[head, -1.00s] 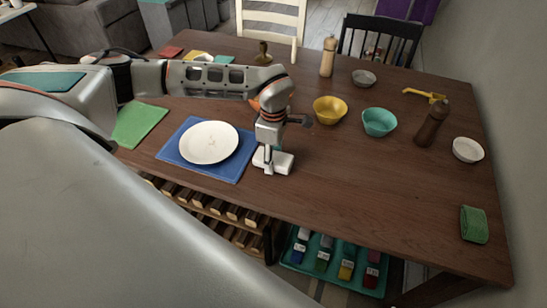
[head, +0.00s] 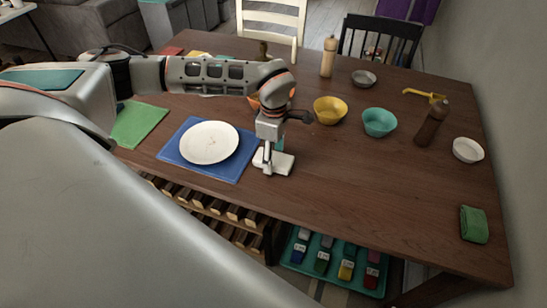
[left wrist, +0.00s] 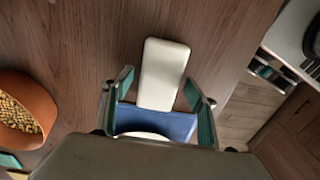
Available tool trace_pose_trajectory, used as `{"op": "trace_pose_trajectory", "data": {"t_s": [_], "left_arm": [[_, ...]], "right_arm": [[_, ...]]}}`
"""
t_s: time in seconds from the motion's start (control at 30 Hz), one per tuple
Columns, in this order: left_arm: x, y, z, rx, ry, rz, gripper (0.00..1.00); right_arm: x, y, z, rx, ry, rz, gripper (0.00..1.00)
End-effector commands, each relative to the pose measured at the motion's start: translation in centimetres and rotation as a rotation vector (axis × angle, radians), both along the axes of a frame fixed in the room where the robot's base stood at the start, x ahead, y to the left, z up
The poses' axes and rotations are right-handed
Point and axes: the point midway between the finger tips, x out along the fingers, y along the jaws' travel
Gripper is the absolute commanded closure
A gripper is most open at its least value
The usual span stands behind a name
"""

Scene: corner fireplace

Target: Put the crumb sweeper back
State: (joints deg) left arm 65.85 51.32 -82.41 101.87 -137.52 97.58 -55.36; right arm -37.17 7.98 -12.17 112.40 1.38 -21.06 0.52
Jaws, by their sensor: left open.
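A white, rounded, oblong block, which looks like the crumb sweeper (head: 274,162), lies on the brown table just right of the blue placemat. It also shows in the left wrist view (left wrist: 163,72). My left gripper (head: 271,153) points down over it, with its fingers apart. In the left wrist view the open fingers (left wrist: 160,98) are on either side of the block's near part, with gaps visible. I cannot tell how far the fingertips are above the table. My right gripper is not in view.
A white plate (head: 209,142) sits on the blue placemat (head: 178,151). Yellow (head: 330,110) and teal (head: 379,122) bowls stand to the right, with a dark mill (head: 431,123) beyond. An orange bowl of grain (left wrist: 25,112) is at the wrist view's left. The table's front right is mostly clear.

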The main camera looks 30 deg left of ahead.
Motion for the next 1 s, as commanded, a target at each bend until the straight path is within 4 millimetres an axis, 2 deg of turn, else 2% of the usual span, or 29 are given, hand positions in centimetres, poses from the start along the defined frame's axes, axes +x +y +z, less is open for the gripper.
{"op": "trace_pose_trajectory", "data": {"t_s": [0.3,0.5,0.7,1.0], "left_arm": [[0.1,0.0,6.7,0.001,-0.005,0.0,0.42],[0.0,0.1,9.6,0.001,-0.003,0.0,0.42],[0.0,0.1,10.7,0.001,0.0,0.0,0.42],[-0.1,0.0,10.7,0.001,0.0,0.0,0.42]], "right_arm": [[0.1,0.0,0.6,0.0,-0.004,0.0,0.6],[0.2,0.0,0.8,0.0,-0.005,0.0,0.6],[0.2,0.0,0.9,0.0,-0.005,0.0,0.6],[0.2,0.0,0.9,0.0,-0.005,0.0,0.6]]}}
